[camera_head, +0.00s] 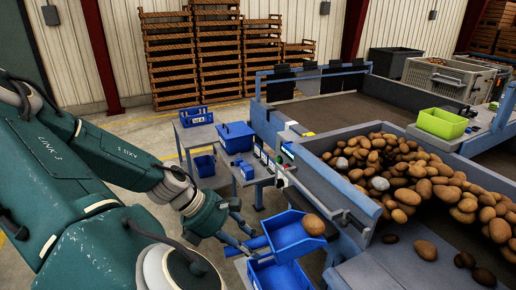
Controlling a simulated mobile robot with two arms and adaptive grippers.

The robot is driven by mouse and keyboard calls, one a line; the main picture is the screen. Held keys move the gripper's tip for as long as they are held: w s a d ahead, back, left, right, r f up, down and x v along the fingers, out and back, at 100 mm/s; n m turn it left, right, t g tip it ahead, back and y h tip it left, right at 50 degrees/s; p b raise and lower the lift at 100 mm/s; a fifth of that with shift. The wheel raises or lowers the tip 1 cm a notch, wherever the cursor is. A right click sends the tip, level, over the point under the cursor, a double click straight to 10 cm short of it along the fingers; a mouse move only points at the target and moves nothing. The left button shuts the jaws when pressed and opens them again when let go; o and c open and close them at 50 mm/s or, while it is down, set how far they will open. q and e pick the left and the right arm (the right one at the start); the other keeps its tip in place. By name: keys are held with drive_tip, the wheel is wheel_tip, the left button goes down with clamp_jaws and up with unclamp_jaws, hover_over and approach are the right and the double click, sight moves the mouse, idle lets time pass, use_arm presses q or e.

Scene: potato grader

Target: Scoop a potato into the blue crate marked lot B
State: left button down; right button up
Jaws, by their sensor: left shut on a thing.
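My left gripper (240,243) is shut on the handle of a blue scoop (287,238). A brown potato (313,224) sits at the right side of the scoop, at its rim as seen from here. A blue crate (258,278) is just below the scoop at the bottom of the view, partly covered by it. I cannot read a lot mark on this crate. More potatoes (385,160) lie piled in the grader's bin at the right. My right gripper is not in view.
More blue crates stand on small tables behind, one of them a blue bin (236,129). The grader's metal side wall (330,178) borders the scoop on the right. A green crate (442,122) sits on the far ledge. Loose potatoes (425,250) lie at the lower right.

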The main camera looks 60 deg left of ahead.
use_arm(q)
drive_tip(key=s+a+b, duration=0.2)
drive_tip(key=s+a, duration=0.1)
drive_tip(key=a, duration=0.4)
drive_tip(key=s+a+b, duration=0.3)
drive_tip(key=a, duration=0.3)
drive_tip(key=shift+a, duration=0.4)
